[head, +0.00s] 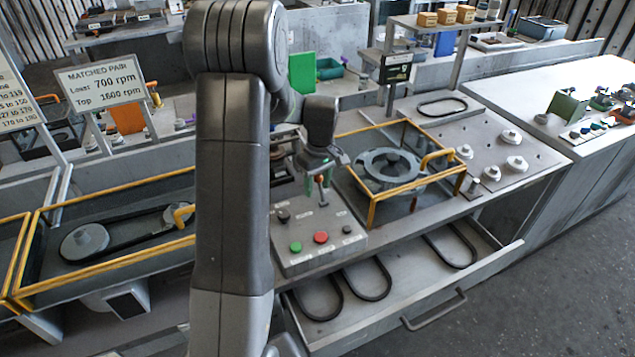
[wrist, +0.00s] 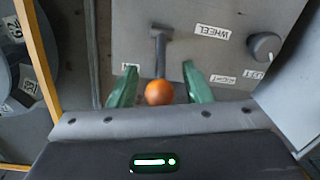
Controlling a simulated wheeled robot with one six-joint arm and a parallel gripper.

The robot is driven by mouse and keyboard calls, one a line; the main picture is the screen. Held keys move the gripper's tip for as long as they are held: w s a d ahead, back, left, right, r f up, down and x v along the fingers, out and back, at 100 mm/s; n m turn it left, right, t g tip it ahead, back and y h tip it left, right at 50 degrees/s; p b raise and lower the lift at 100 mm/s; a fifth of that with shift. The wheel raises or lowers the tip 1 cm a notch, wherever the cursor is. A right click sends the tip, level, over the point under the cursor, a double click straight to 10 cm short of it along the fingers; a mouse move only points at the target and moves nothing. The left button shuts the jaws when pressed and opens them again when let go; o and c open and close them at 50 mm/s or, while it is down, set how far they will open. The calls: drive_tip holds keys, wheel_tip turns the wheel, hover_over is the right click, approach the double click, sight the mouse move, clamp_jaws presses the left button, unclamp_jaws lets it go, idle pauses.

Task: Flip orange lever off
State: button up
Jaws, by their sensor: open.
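The orange lever (wrist: 159,93) has a round orange ball on a grey stem and stands on a grey control panel. In the wrist view its ball lies between the two green fingertips of my gripper (wrist: 160,90), with a visible gap on each side. My gripper is open around the ball. In the head view the lever's orange knob (head: 321,178) shows just below my gripper (head: 320,172), above the panel (head: 325,220). A "WHEEL" label (wrist: 213,32) is beside the stem. The lever's base is small in the head view, and its exact tilt is hard to tell.
The panel also has a green button (head: 295,247), a red button (head: 321,237) and dark knobs (head: 283,215). A yellow-framed guard (head: 372,212) with a wheel stands close on the right. An open drawer (head: 400,300) with belts juts out below.

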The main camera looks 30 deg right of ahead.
drive_tip(key=shift+c, duration=0.5)
clamp_jaws()
